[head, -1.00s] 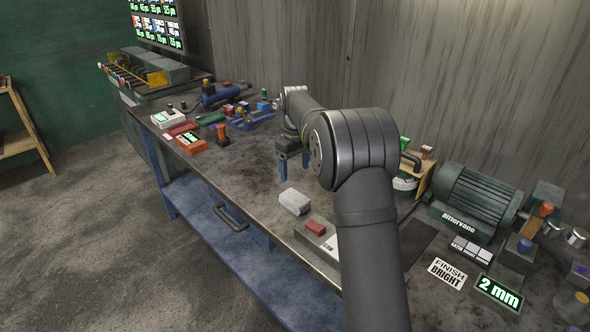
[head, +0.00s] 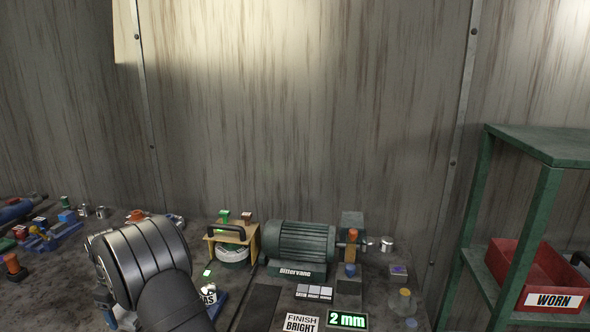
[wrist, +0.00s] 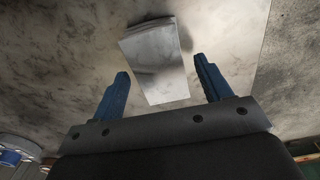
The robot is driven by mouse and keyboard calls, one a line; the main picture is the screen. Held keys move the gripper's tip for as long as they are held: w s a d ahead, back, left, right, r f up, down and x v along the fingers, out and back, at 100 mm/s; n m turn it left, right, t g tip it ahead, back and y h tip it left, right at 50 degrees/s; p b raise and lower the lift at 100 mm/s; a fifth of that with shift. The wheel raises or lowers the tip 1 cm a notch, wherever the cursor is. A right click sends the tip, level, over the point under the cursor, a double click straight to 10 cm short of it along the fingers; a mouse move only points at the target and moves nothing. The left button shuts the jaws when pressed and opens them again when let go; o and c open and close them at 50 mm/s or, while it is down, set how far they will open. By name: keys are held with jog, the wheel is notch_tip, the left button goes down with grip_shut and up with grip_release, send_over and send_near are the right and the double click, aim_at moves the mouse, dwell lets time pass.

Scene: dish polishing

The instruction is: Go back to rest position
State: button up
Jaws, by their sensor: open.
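A pale grey block (wrist: 158,70) lies on the worn bench top (wrist: 60,70) beyond the fingertips. I see no contact between the fingers and the block. In the head view my arm fills the lower left, and its dark rounded joint hides most of the gripper.
A green motor (head: 300,243) labelled Bittervane stands on the bench near the wall. Left of it is a wooden stand (head: 212,248). A green shelf (head: 550,147) holds a red WORN bin (head: 510,278) at right.

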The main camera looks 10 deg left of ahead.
jog(key=shift+r, duration=0.9)
